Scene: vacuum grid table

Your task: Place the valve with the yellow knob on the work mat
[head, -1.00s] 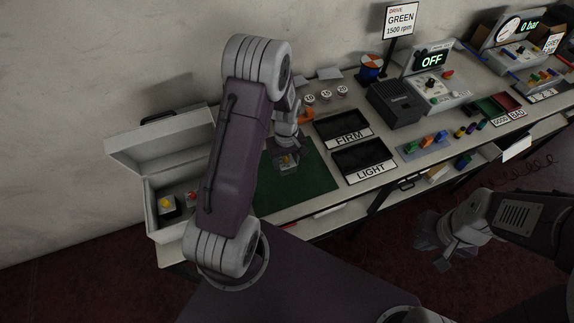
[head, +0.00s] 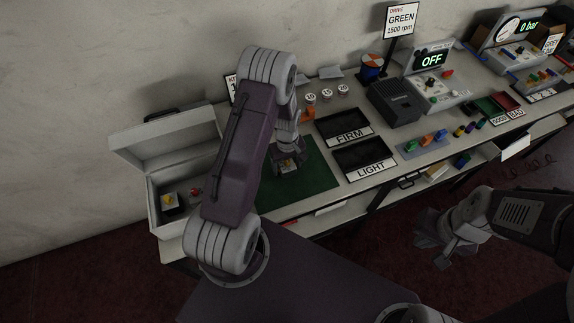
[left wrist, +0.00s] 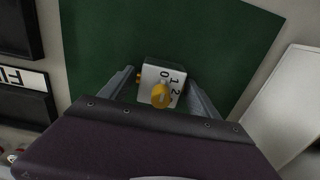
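The valve is a small pale block with a yellow knob and the marks 0, 1, 2; it shows in the left wrist view (left wrist: 161,82). My left gripper (head: 288,166) has its fingers on both sides of the valve, close against it, and looks shut on it. The valve is over the green work mat (head: 318,172), at or just above its surface; the exact gap is hidden. The mat also fills the left wrist view's middle (left wrist: 95,40). My right gripper (head: 440,248) hangs over the floor at the right; its fingers are too blurred to read.
An open white case (head: 152,215) at the left holds another yellow-topped part (head: 169,200) and a red-topped part (head: 195,192). FIRM (head: 345,130) and LIGHT (head: 365,160) trays adjoin the mat's right side. The mat's front and right parts are clear.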

